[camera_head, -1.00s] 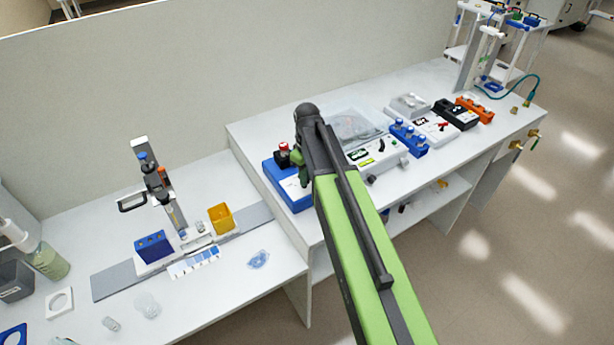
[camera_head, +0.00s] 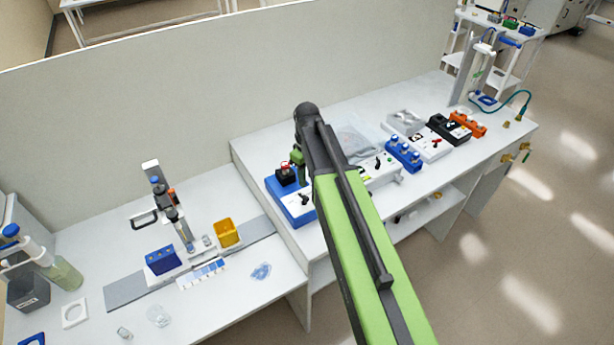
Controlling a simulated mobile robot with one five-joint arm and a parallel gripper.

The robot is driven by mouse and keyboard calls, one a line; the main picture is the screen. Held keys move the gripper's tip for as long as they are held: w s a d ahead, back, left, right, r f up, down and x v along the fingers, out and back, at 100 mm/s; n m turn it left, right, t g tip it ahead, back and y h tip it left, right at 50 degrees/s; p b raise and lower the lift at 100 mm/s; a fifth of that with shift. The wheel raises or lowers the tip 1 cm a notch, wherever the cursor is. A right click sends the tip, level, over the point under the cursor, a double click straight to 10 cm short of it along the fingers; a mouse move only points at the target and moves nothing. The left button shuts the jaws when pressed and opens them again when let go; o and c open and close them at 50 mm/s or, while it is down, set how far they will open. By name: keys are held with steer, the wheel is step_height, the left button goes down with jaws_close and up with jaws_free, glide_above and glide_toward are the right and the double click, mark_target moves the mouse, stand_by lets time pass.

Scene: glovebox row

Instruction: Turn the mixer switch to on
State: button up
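A blue device with a white front panel (camera_head: 298,201) stands at the left end of the raised bench. It has a black top part (camera_head: 286,175) with a red piece on it and a small dark switch on its panel. It looks like the mixer, but I cannot read a label. My arm reaches up from the bottom of the picture, and its end is just right of this device. My gripper (camera_head: 300,178) hangs down there, seen small and partly hidden by my arm. I cannot see its fingertips clearly or whether it touches anything.
White switch boxes (camera_head: 384,172), a blue rack (camera_head: 404,154), a black box (camera_head: 449,129) and an orange rack (camera_head: 468,124) line the bench to the right. A clear bag (camera_head: 358,138) lies behind my arm. A yellow bin (camera_head: 227,233) stands on the lower bench at left.

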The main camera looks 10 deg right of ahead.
step_height(320, 180, up, 8)
steer(key=p, duration=0.6)
steer(key=shift+f, duration=0.1)
steer(key=s+f+m+b, duration=0.1)
steer(key=s+f+b, duration=0.2)
steer(key=f+b, duration=0.3)
steer(key=s+f+m+b, duration=0.1)
steer(key=s+f+b, duration=0.3)
steer(key=f+b, duration=0.3)
steer(key=s+a+f+m+b, duration=0.1)
steer(key=s+f+b, duration=0.3)
steer(key=f+b, duration=0.3)
steer(key=shift+s+f, duration=0.2)
steer(key=shift+f, duration=0.1)
steer(key=shift+s+r+m, duration=0.25)
steer(key=shift+s+m, duration=0.2)
steer(key=shift+m, duration=0.05)
steer(key=shift+s+r+m, duration=0.2)
steer(key=shift+s+m, duration=0.25)
steer(key=shift+m, duration=0.05)
steer(key=shift+r+m+p, duration=0.15)
steer(key=shift+m+p, duration=0.2)
steer(key=shift+m, duration=0.75)
